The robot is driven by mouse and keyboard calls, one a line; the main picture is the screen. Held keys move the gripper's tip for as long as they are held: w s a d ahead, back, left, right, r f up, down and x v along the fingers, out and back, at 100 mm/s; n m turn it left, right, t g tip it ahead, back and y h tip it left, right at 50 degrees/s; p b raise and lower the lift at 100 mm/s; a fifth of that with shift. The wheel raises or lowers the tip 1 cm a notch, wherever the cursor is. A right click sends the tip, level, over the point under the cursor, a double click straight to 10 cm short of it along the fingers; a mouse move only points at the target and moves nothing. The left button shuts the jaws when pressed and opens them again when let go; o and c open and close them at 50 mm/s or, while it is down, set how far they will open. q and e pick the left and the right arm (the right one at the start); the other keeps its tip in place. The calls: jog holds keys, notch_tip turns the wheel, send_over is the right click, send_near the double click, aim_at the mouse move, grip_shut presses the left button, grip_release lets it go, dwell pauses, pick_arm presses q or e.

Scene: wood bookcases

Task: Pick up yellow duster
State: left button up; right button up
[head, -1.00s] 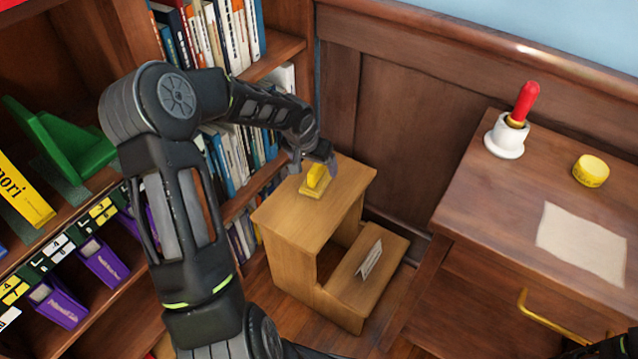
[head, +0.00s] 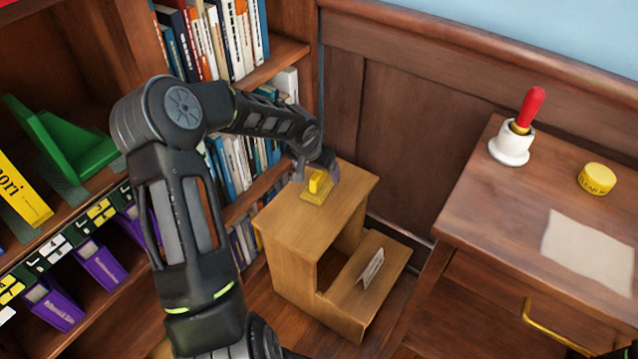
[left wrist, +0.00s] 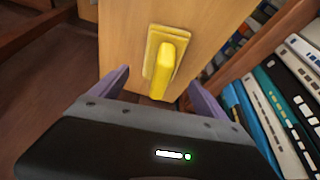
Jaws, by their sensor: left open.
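The yellow duster (head: 315,190) lies on the top step of a small wooden step stool (head: 345,203). It has a flat base and a raised yellow handle. In the left wrist view the duster (left wrist: 162,62) sits just beyond and between the two fingers. My left gripper (head: 318,172) is over the back of the stool's top, with its fingers on either side of the duster's near end. In the left wrist view the left gripper (left wrist: 150,88) is open, with nothing held between its fingers. My right gripper does not show in these views.
A bookcase with books (head: 235,155) stands close to the left of the stool. A wood-panelled wall (head: 385,120) is behind. A small card (head: 372,267) stands on the lower step.

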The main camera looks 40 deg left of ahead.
aim_at(321, 177)
pick_arm(q)
jog(key=b+x, duration=0.1)
jog(key=x, duration=0.3)
jog(key=shift+f, duration=0.15)
jog(key=shift+w+a+f+b, duration=0.1)
jog(key=shift+w+f+b, duration=0.2)
jog(key=shift+f, duration=0.1)
jog(key=shift+c, duration=0.2)
jog(key=c, duration=1.6)
notch_tip(321, 177, up, 10)
jog(key=p, duration=0.3)
jog(key=shift+r, duration=0.1)
jog(key=shift+c, duration=0.2)
jog(key=shift+s, duration=0.15)
